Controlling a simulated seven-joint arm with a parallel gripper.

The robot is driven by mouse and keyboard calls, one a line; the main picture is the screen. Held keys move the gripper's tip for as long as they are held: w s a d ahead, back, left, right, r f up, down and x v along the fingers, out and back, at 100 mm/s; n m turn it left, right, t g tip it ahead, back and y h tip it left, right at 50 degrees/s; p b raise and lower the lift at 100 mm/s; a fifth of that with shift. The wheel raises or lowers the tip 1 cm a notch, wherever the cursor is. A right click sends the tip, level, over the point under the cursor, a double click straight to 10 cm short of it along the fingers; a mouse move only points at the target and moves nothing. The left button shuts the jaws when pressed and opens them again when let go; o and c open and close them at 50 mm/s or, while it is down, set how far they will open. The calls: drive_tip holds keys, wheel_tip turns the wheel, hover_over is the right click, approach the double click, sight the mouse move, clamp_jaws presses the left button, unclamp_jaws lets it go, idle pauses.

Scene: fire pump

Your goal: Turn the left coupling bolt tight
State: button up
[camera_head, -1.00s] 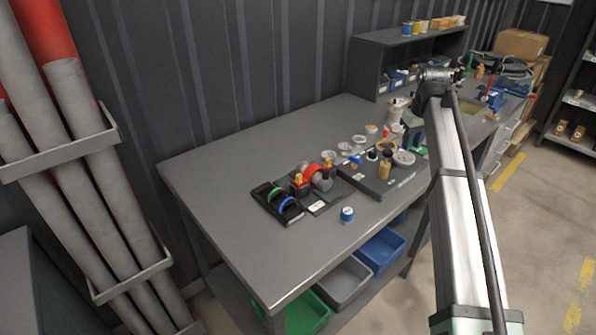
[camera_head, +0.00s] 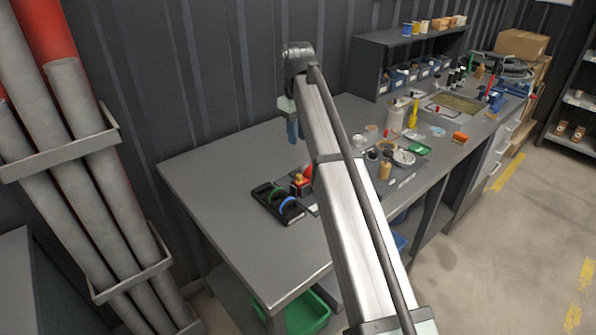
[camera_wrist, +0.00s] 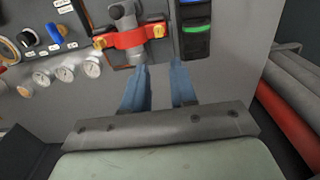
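A red coupling (camera_wrist: 128,40) on a grey pipe lies below my gripper in the wrist view. It carries a brass bolt at each end: one (camera_wrist: 158,31) on the side of the black tray, the other (camera_wrist: 100,42) on the gauge side. In the head view, the coupling (camera_head: 307,172) is partly hidden by my arm; the tray-side bolt (camera_head: 298,177) shows there and the other is hidden. My gripper (camera_wrist: 160,66), with blue fingers, is open and empty, short of the coupling. In the head view, my gripper (camera_head: 293,140) hangs above the bench behind the coupling.
A black tray (camera_head: 268,206) with green and blue loops lies beside the coupling. Several gauges (camera_wrist: 68,73) and a blue-handled valve (camera_wrist: 55,32) are on the other side. The bench's left end (camera_head: 215,190) is clear. A ribbed wall stands behind.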

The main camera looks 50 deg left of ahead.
sight(299, 178)
wheel_tip(299, 178, down, 13)
drive_tip(key=shift+f, duration=0.1)
idle(0.4)
clamp_jaws()
